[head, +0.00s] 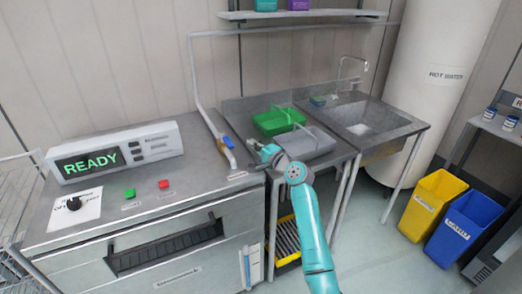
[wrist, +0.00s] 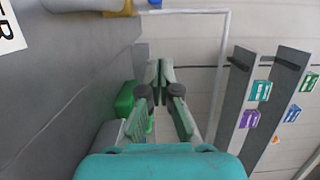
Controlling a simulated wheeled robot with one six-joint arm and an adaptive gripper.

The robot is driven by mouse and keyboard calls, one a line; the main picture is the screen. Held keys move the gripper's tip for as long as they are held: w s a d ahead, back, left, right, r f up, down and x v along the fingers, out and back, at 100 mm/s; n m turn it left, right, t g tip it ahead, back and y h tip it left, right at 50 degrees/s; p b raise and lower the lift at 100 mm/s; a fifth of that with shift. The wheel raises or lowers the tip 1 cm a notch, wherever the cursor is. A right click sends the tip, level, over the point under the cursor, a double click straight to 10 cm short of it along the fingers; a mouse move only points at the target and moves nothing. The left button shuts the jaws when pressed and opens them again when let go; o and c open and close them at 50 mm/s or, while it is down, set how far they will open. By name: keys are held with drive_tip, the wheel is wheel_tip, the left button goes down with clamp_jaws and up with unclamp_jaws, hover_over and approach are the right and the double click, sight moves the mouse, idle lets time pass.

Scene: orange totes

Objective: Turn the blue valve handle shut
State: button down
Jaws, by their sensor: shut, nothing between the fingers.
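The blue valve handle (head: 228,142) sits on a brass valve body (head: 221,146) in the white pipe, at the right end of the oven top. In the head view it looks roughly in line with the pipe. My gripper (head: 264,152) is to the right of the handle, apart from it, over the left side of the steel counter. In the wrist view the fingertips (wrist: 160,72) are together and hold nothing. The brass valve body (wrist: 122,10) shows at the top edge there, with a small bit of the blue handle (wrist: 155,3) cut off by the frame.
A green tray (head: 278,120) and a grey tray (head: 308,142) stand on the counter near my gripper. The white pipe (head: 195,65) rises up the wall behind the valve. The oven (head: 160,245) and its READY display (head: 90,160) are at left; a sink (head: 360,120) is at right.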

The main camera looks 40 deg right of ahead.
sight(227, 142)
drive_tip(key=shift+w, duration=0.95)
drive_tip(key=shift+w+a, duration=0.2)
drive_tip(key=shift+a, duration=0.4)
drive_tip(key=shift+w+a, duration=0.15)
drive_tip(key=shift+a, duration=0.45)
drive_tip(key=shift+w+a, duration=0.2)
drive_tip(key=shift+a, duration=0.5)
